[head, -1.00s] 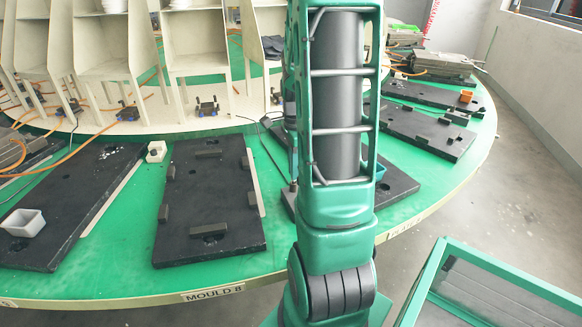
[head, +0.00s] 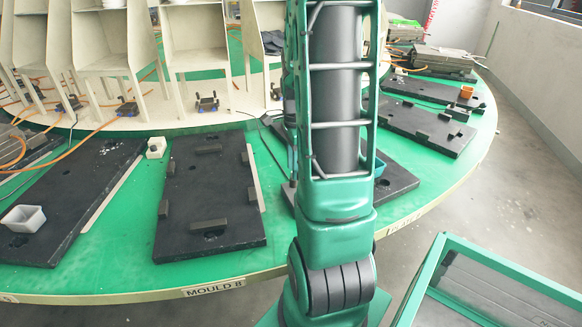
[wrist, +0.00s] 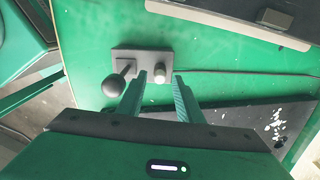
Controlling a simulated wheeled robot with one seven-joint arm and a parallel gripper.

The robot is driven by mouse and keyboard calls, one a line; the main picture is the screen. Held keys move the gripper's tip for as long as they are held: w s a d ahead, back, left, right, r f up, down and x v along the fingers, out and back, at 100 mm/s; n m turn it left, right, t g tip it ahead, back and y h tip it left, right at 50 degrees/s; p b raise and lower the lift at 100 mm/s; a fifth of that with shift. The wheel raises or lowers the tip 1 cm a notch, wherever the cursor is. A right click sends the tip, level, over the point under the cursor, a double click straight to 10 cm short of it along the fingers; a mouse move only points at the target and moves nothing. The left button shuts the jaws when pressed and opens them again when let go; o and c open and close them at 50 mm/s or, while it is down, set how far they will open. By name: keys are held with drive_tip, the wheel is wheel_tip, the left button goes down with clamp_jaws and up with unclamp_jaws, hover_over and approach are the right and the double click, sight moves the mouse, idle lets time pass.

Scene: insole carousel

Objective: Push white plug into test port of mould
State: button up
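In the wrist view my gripper (wrist: 160,76) has two green fingers, apart, with a clear gap between them. A small pale, whitish cylinder (wrist: 160,71), which looks like the white plug, shows between the fingertips. It is at a grey block (wrist: 141,56) on the green surface, and I see a gap on each side of it. I cannot tell whether it sits in a hole, or how far the fingertips are above it. In the head view my arm hides the gripper and the plug. The black mould plate marked MOULD 8 (head: 222,205) lies left of my arm.
A lever with a black ball knob (wrist: 114,86) stands by the left finger. A thin cable (wrist: 245,72) runs right from the block. Dark plates lie above and below right. In the head view a green-framed bin (head: 500,280) is at lower right.

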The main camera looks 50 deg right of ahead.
wheel_tip(320, 180, up, 10)
drive_tip(key=shift+r, duration=0.2)
idle(0.8)
drive_tip(key=s+a+n, duration=1.3)
drive_tip(key=a+n, duration=0.4)
drive_tip(key=n, duration=0.1)
drive_tip(key=shift+s+n, duration=0.3)
drive_tip(key=shift+s, duration=0.15)
